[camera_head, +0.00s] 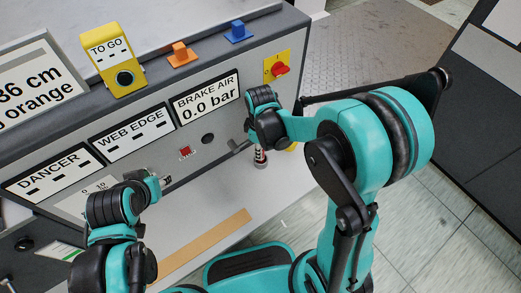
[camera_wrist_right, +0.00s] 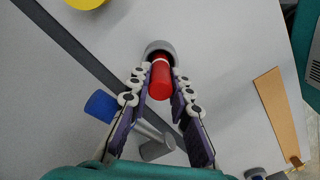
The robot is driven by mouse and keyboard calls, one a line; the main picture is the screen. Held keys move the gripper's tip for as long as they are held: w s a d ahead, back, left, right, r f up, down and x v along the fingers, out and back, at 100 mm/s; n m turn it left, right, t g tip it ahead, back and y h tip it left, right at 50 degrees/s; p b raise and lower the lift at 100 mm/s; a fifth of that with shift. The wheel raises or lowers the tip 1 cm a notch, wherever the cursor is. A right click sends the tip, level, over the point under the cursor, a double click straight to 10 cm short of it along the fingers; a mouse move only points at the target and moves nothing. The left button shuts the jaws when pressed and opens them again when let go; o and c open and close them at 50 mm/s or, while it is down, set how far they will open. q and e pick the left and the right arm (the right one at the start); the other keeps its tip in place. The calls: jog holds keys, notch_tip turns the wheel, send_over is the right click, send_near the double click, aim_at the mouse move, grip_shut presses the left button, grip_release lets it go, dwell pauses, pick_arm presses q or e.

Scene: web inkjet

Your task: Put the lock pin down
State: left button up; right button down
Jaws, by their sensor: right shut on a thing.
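The lock pin seems to be the red cylinder (camera_wrist_right: 160,80) with a white band in the right wrist view. My right gripper (camera_wrist_right: 161,84) is shut on it, one finger on each side. A grey rounded collar (camera_wrist_right: 158,48) is at its far end; I cannot tell if it is part of the pin. In the head view, a small red, white and dark cylinder (camera_head: 260,158) shows just below my right wrist, above the pale ledge; the right fingers are mostly hidden. My left gripper (camera_head: 165,182) is near the panel at lower left, its opening unclear.
The pale ledge (camera_head: 215,195) has a tan strip (camera_head: 205,246) along its front. The panel above carries labels, a red button (camera_head: 186,152) and a yellow plate with a red knob (camera_head: 279,69). A blue cylinder (camera_wrist_right: 100,106) and a grey one (camera_wrist_right: 156,149) show in the wrist view.

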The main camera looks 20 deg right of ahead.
jog(key=c, duration=1.7)
grip_release()
notch_tip(320, 180, up, 11)
jog(key=p, duration=0.4)
jog(key=shift+p, duration=0.4)
jog(key=shift+s+d+r+m+t, duration=0.8)
jog(key=shift+s+r+m+t, duration=0.45)
jog(key=shift+s+m, duration=0.6)
jog(key=shift+s+d+r+m+t, duration=0.8)
jog(key=shift+s+r+m+t, duration=0.4)
jog(key=shift+s+m, duration=0.65)
jog(key=shift+s+d+r+m+t, duration=0.8)
jog(key=shift+s+r+m+t, duration=0.5)
jog(key=shift+m, duration=0.9)
jog(key=shift+s, duration=0.15)
